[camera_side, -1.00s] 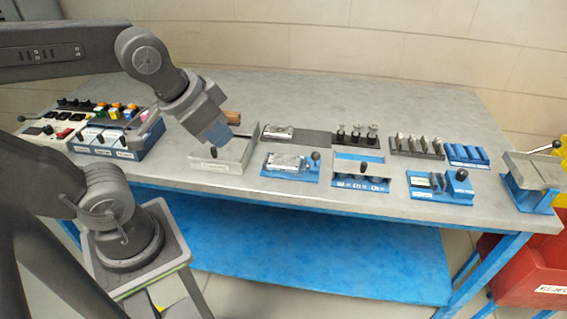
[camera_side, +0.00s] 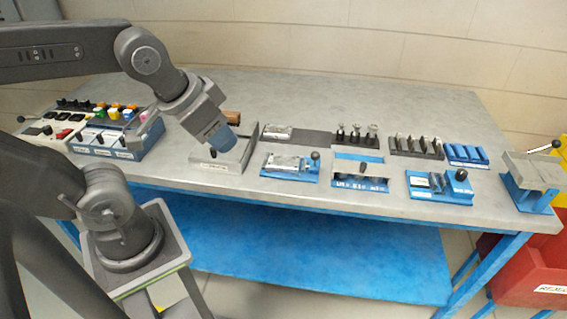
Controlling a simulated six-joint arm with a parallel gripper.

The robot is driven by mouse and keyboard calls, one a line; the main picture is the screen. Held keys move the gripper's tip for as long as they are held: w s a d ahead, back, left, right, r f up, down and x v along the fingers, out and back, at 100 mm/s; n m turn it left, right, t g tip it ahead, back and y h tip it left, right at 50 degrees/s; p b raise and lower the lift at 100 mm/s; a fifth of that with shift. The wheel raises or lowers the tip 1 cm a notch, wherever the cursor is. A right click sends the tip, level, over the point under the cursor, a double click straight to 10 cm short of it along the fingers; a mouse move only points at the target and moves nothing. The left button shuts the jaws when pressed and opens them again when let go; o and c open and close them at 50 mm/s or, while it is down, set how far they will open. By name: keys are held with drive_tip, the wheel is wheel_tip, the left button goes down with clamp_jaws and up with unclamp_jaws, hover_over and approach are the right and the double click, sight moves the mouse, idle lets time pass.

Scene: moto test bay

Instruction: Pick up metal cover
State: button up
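My gripper (camera_side: 222,139) shows a blue end, pointing down and to the right over a light grey fixture (camera_side: 236,163) with a black knob. Its fingers are too small and too hidden to tell whether they are open or shut, and I see nothing clearly held. A silver metal part (camera_side: 278,132) lies on a dark flat plate, right of my gripper. Another silver metal part (camera_side: 284,162) sits in a blue fixture (camera_side: 308,176) with a black ball lever. I cannot tell which one is the metal cover. Both are apart from my gripper.
Blue and white boxes (camera_side: 120,150) with coloured pieces stand to the left. Blue fixtures (camera_side: 440,194) and racks of upright parts (camera_side: 415,148) fill the right. A raised plate stand (camera_side: 535,170) is at the right end. The back of the table (camera_side: 330,95) is clear.

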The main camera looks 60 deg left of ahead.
drive_tip(key=o, duration=1)
drive_tip(key=m+g, duration=0.6)
drive_tip(key=m, duration=0.3)
hover_over(284, 160)
wheel_tip(284, 160, down, 11)
wheel_tip(284, 160, down, 14)
drive_tip(key=shift+s+r, duration=0.1)
